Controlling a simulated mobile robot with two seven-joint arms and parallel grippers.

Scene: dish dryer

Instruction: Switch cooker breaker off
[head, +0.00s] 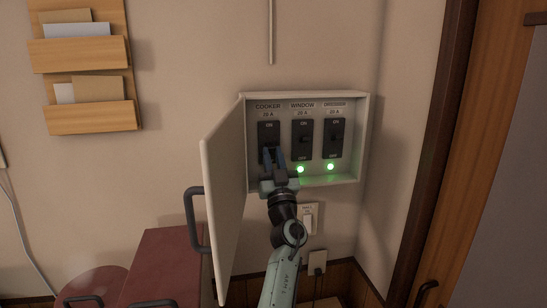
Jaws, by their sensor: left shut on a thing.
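An open breaker box (364,140) on the wall holds three black breakers. The cooker breaker (267,129) is the leftmost, under a label reading COOKER 20 A. My left gripper (273,155) reaches up from below into the box, with its fingers at the lower part of this breaker. It is shut on the cooker breaker's switch, which the fingers mostly hide. Whether the switch is up or down cannot be seen. No green light shows below this breaker, where the gripper blocks the view. My right gripper is not in view.
The window breaker (303,140) and a third breaker (334,138) stand to the right, with green lights lit below them. The box's door (223,200) hangs open to the left, with a dark handle (194,220). A wall switch (309,217) is below the box.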

